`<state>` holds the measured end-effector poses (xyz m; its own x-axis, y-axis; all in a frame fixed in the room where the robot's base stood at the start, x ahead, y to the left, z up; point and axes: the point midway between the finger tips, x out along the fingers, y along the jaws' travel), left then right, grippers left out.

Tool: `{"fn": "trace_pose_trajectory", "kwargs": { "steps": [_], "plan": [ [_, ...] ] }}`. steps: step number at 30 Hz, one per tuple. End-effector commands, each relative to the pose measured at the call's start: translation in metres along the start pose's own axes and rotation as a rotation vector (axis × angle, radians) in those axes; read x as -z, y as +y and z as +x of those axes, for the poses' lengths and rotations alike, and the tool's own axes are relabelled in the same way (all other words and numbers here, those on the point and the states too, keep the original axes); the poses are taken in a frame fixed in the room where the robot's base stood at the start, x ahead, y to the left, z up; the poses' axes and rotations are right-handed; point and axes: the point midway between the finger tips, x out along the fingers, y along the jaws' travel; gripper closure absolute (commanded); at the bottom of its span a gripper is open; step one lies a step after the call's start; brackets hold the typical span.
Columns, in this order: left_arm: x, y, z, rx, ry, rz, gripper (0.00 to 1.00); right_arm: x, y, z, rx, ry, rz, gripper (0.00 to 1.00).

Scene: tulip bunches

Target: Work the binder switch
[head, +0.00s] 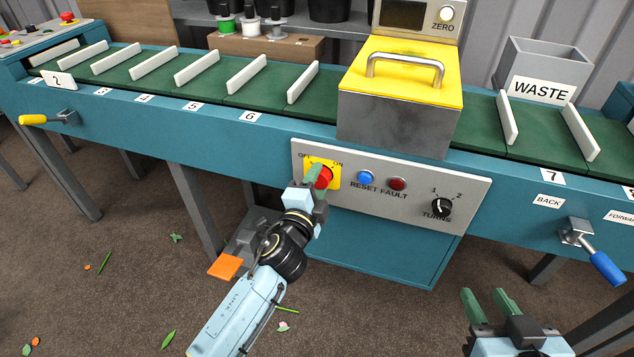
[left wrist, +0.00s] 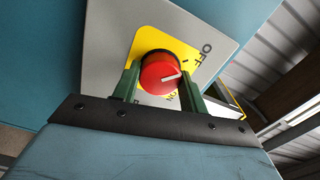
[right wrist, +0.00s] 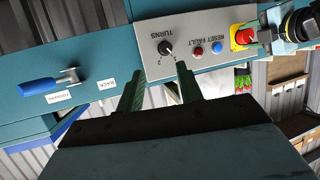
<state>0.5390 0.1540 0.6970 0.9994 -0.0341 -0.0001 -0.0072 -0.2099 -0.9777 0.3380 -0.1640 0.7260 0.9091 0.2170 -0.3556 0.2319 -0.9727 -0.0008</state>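The binder switch is a red rotary knob (head: 325,177) on a yellow plate marked OFF and ON, at the left of the grey control panel. It also shows large in the left wrist view (left wrist: 160,73), with a white line pointing to the right. My left gripper (head: 313,183) is at the switch, its green fingers one on each side of the knob. Its spacing looks like that of my right gripper; whether the fingers touch the knob is not clear. My right gripper (head: 488,302) is open and empty, low at the right, apart from the panel.
The panel has a blue reset button (head: 366,177), a red fault light (head: 397,184) and a black turns knob (head: 441,207). A blue-handled lever (head: 604,267) is at the right and a yellow-handled lever (head: 36,120) at the left. A yellow-topped box (head: 401,84) spans the green conveyor.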

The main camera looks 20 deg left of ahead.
Motion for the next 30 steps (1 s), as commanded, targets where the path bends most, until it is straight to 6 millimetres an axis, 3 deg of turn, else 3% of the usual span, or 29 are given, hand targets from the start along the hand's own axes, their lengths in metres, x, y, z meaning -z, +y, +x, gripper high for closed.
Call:
{"fn": "trace_pose_trajectory", "kwargs": {
  "steps": [1,5,17,30],
  "plan": [
    [0.001,0.001,-0.001,-0.003,0.001,-0.005,0.52,0.000,0.000,0.000,0.000,0.000,0.000,0.64],
    [0.000,0.001,0.000,-0.002,0.001,-0.004,0.35,0.000,0.000,0.000,0.000,0.000,0.000,0.64],
    [0.000,0.001,-0.007,-0.002,0.000,-0.001,0.35,-0.002,0.000,-0.001,0.000,-0.020,0.000,0.64],
    [0.000,0.001,-0.089,-0.004,-0.002,-0.004,0.35,-0.052,0.011,-0.017,-0.028,-0.322,0.003,0.64]
  ]
}}
